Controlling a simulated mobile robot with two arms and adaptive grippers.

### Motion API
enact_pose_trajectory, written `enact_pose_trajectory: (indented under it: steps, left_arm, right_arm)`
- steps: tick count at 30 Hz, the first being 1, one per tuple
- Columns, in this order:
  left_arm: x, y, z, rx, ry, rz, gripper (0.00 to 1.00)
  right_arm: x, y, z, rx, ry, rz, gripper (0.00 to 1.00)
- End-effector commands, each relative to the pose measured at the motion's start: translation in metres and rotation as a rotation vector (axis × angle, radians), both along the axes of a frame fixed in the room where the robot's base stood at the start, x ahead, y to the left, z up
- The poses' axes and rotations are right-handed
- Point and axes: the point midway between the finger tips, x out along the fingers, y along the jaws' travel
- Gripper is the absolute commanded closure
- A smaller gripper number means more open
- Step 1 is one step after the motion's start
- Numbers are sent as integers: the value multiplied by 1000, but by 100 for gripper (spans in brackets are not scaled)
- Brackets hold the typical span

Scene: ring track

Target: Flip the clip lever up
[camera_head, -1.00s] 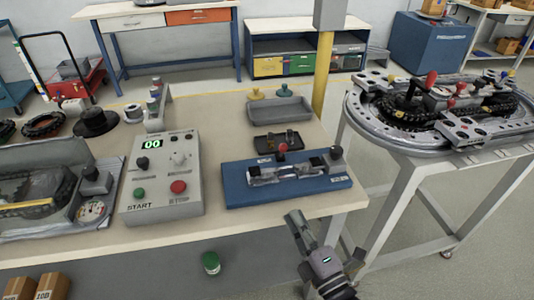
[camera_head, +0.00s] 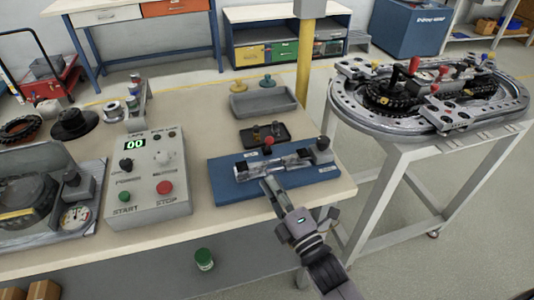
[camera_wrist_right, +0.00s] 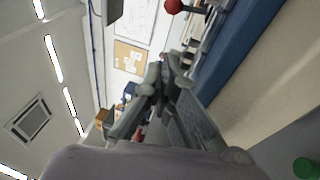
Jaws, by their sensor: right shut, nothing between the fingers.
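A blue fixture (camera_head: 225,191) lies on the bench top with a metal clamp bar (camera_head: 275,164) on it. A lever with a red ball knob (camera_head: 268,141) stands at the middle of the bar; the red knob also shows at the top of the right wrist view (camera_wrist_right: 174,6). I cannot tell for certain that this is the clip lever. My right gripper (camera_head: 268,184) is shut and empty, its tips at the front edge of the fixture, below the red knob in the head view. Its fingers fill the middle of the right wrist view (camera_wrist_right: 163,80). My left gripper is out of view.
A grey control box (camera_head: 150,180) with START and STOP buttons stands left of the fixture. A small black tray (camera_head: 250,138) and a grey bin (camera_head: 262,103) are behind it. The ring track (camera_head: 345,108) stands on a separate table at right.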

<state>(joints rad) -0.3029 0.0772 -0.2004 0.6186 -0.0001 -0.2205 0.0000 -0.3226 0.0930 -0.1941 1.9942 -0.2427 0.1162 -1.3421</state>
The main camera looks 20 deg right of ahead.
Motion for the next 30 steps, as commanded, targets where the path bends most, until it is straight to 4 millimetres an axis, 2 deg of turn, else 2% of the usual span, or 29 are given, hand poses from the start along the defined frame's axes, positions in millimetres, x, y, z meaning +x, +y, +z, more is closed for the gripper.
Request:
enact_pose_trajectory:
  steps: [1,7,12,18,30]
  left_arm:
    - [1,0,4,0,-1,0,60]
    - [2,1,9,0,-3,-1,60]
    - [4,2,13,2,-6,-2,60]
    - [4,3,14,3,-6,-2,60]
    - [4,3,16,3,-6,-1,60]
  right_arm:
    - [13,3,6,2,-5,0,100]
    - [52,13,14,2,-3,0,100]
    - [72,-1,16,-2,0,1,100]
    - [83,-7,18,0,0,0,100]
    - [84,-8,18,0,2,0,100]
